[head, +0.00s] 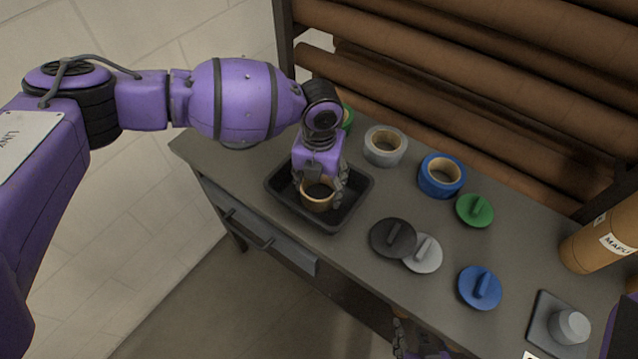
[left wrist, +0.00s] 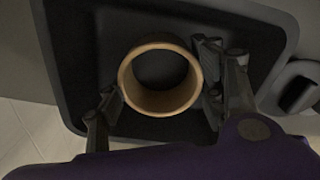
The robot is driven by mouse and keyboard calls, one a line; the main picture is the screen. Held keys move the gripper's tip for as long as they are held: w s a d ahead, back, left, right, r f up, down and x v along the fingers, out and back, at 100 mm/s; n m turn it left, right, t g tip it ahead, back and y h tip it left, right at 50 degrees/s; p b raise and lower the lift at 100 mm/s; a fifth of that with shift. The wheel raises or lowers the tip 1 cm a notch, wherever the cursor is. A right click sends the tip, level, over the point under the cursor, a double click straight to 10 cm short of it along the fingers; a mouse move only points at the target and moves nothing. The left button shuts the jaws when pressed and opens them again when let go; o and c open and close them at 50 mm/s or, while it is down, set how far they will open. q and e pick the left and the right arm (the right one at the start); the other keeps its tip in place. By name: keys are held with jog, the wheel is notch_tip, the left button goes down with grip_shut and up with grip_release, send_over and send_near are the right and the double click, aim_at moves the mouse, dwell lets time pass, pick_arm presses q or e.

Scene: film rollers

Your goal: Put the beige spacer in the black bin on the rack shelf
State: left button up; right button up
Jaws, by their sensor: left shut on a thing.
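The beige spacer (head: 317,198) is a short ring with an open centre. My left gripper (head: 320,186) is shut on it, with fingers on opposite sides of the ring. In the left wrist view the spacer (left wrist: 160,78) shows its round opening, with the gripper's fingers (left wrist: 160,95) to its left and right. The black bin (head: 354,206) is a shallow tray on the grey top, and it also fills the back of the left wrist view (left wrist: 75,60). The spacer is within the bin's outline; I cannot tell whether it touches the floor. My right gripper (head: 418,340) is partly in view at the bottom edge.
Dark (head: 393,238), grey (head: 423,254), green (head: 474,210) and blue (head: 480,288) knobbed discs lie nearer the front. Large brown rolls (head: 450,80) line the back.

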pick_arm(q)
jog(key=shift+f, duration=0.2)
jog(key=o, duration=1.2)
notch_tip(320, 180, up, 12)
jog(key=shift+r, duration=0.2)
